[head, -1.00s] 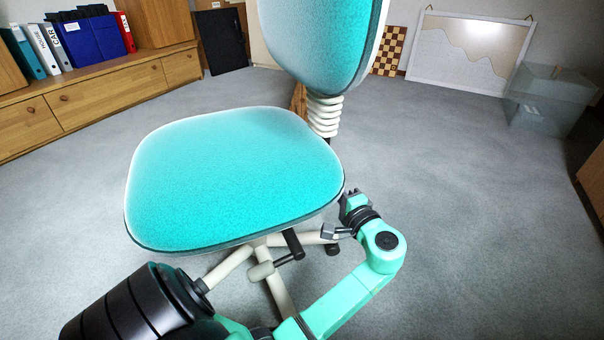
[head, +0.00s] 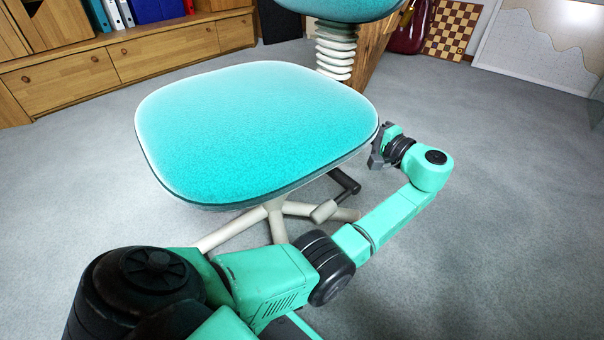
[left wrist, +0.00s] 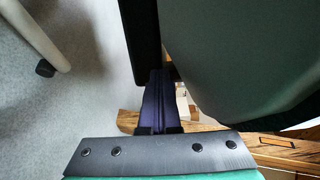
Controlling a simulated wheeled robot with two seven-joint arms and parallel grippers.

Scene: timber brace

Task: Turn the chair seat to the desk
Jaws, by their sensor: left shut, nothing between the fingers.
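The turquoise chair seat (head: 255,130) fills the middle of the head view, its backrest (head: 340,8) at the far side above a white ribbed post (head: 336,50). Its front edge faces me. My left gripper (head: 377,152) is shut and empty, close beside the right edge of the seat; I cannot tell if it touches. In the left wrist view its dark fingers (left wrist: 158,80) lie together, beside a large grey-green rounded surface (left wrist: 240,55), probably the chair. I cannot identify the desk. My right gripper is out of view.
A low wooden cabinet (head: 120,60) with binders stands at the back left. A slanted wooden piece (head: 372,55), a chessboard (head: 452,30) and a framed board (head: 540,50) are behind the chair. Carpet (head: 510,200) on the right is clear.

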